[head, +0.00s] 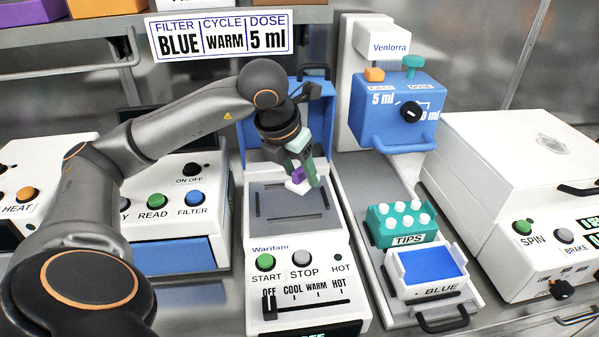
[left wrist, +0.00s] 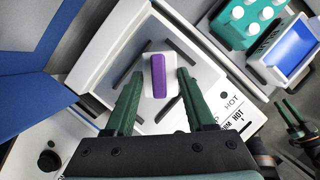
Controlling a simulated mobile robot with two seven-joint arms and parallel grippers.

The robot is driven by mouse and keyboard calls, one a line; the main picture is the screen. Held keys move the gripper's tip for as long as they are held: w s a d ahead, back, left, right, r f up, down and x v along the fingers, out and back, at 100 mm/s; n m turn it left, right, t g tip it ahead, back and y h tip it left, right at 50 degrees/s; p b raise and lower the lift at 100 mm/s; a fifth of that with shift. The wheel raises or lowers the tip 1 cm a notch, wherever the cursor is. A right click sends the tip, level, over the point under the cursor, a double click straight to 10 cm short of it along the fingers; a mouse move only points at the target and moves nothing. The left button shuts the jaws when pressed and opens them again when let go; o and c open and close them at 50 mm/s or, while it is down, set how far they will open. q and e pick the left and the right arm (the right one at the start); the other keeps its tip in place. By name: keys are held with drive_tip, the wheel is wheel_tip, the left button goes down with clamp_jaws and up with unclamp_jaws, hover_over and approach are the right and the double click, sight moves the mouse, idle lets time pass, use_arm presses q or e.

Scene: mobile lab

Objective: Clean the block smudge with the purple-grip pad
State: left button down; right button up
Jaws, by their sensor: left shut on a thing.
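The pad is white with a purple grip (head: 298,174), and it also shows in the left wrist view (left wrist: 158,76). My left gripper (head: 304,178) has its green fingers on either side of the purple grip and is shut on the pad. The pad is over the grey block plate (head: 262,222) of the Warifani unit, towards its back right. I cannot tell whether the pad touches the plate. No smudge can be made out; the pad and fingers hide part of the plate. My right gripper (left wrist: 296,118) shows small at the right edge of the left wrist view, its opening unclear.
The Warifani's blue lid (head: 314,110) stands raised behind the plate. A teal tips rack (head: 376,232) and a blue filter tray (head: 398,268) sit to the right, below the blue dispenser (head: 385,105). A white spin machine (head: 500,160) stands further right.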

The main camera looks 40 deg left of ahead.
use_arm(q)
drive_tip(key=shift+r+p, duration=0.3)
drive_tip(key=shift+r, duration=0.5)
drive_tip(key=shift+r, duration=0.1)
drive_tip(key=shift+r+p, duration=1.3)
drive_tip(key=shift+r, duration=0.15)
drive_tip(key=shift+d+f, duration=0.1)
